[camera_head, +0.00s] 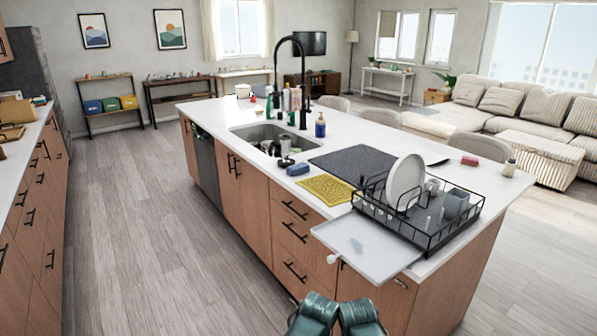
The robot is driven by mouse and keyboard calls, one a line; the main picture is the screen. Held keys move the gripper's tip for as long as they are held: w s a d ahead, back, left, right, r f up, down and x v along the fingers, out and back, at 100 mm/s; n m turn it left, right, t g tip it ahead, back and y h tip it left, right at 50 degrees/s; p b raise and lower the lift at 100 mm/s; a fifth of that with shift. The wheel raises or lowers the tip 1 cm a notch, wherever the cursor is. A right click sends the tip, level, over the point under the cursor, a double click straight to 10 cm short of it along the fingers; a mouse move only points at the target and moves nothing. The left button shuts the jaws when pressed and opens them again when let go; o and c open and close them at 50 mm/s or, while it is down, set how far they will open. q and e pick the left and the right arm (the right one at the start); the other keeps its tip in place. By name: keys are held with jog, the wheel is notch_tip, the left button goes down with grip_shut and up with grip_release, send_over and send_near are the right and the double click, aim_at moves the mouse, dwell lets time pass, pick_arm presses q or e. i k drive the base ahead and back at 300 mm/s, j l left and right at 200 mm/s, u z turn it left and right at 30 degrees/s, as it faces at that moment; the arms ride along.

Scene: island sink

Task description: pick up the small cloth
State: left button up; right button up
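A small yellow patterned cloth (327,189) lies flat on the white island counter, near the front edge. Two dark green parts of my own body show at the bottom middle, in front of the island and well short of the cloth. No gripper fingers can be made out, and nothing of mine touches the cloth.
A black dish rack (430,232) with a white plate (404,182) stands right of the cloth. A white drain board (352,243) sticks out past the counter edge. A blue sponge (298,169), dark mat (350,161) and sink (262,133) are nearby. The left floor is clear.

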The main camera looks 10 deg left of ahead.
aim_at(297, 169)
jog(key=i+j, duration=2.65)
jog(key=j, duration=0.15)
jog(key=z, duration=1.45)
